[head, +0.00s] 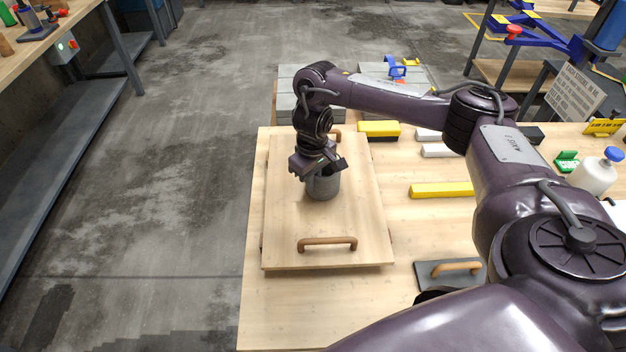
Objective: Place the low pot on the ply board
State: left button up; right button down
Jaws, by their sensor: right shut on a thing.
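The low pot (323,187) is a small grey cylinder over the middle of the ply board (290,225). The ply board is a pale wooden panel with a brown handle (327,243) at its near end and another at its far end, lying on the wooden table. My right gripper (322,170) points down from above and is shut on the pot's top part; its fingers partly hide the rim. The pot's base appears at the board's surface, but I cannot tell whether it touches. My left gripper is not in view.
A yellow bar (441,190), a yellow-and-black block (379,129) and white blocks (437,150) lie right of the board. A grey float with a wooden handle (455,267) lies at the near right. A white bottle (595,173) stands far right. The table's left edge is close to the board.

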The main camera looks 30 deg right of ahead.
jog(key=c, duration=1.5)
grip_release()
jog(key=shift+f, duration=0.1)
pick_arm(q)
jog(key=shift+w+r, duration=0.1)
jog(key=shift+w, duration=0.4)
